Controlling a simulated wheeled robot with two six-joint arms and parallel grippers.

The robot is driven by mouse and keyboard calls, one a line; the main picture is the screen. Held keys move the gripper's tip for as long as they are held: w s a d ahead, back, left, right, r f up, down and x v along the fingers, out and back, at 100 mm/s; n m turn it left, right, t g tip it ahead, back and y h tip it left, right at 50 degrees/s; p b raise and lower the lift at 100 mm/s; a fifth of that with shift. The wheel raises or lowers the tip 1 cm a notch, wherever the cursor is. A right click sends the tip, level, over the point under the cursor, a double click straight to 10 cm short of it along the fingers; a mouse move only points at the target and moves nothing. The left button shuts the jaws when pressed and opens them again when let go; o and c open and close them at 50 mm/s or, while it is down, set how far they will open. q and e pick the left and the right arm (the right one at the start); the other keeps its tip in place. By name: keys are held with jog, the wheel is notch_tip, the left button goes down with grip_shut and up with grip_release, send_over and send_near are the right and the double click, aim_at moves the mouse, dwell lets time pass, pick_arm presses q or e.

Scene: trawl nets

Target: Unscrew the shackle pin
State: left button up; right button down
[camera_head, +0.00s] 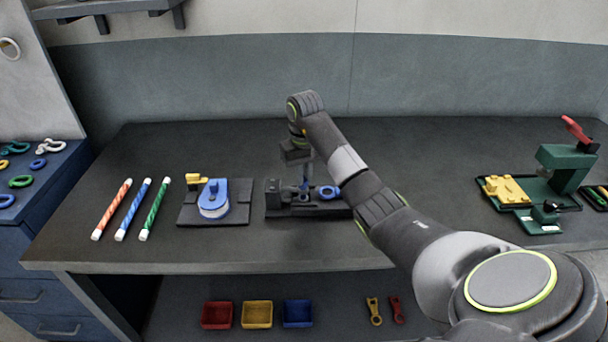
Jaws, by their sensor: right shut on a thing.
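A black fixture (325,209) stands at the middle of the dark bench. A blue shackle part (329,192) with a ring shape shows at its right side. My right gripper (303,172) points down over the fixture, beside the blue ring. It is shut on a thin upright blue piece (305,187), which looks like the shackle pin, but the fingertips are small and partly hidden. I cannot tell how far the pin sits in its thread. My left gripper is not in view.
Striped rods (155,209) and a blue block on a dark plate (240,214) lie to the left. A green press (562,170) stands at the right. Red (217,315), yellow and blue bins sit on the lower shelf. The bench between fixture and press is clear behind my arm.

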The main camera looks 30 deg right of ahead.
jog(key=shift+s+a+f, duration=0.1)
jog(key=shift+s+f, duration=0.1)
jog(key=shift+f, duration=0.1)
jog(key=c, duration=1.7)
grip_release()
jog(key=shift+o, duration=1)
jog(key=shift+w+a+r, duration=0.1)
jog(key=shift+w+d, duration=0.1)
jog(key=shift+d, duration=0.2)
jog(key=shift+r, duration=0.1)
jog(key=shift+a+r+p, duration=0.15)
jog(key=shift+r+p, duration=0.35)
jog(key=shift+p, duration=0.05)
notch_tip(320, 180, up, 16)
jog(key=p, duration=1.6)
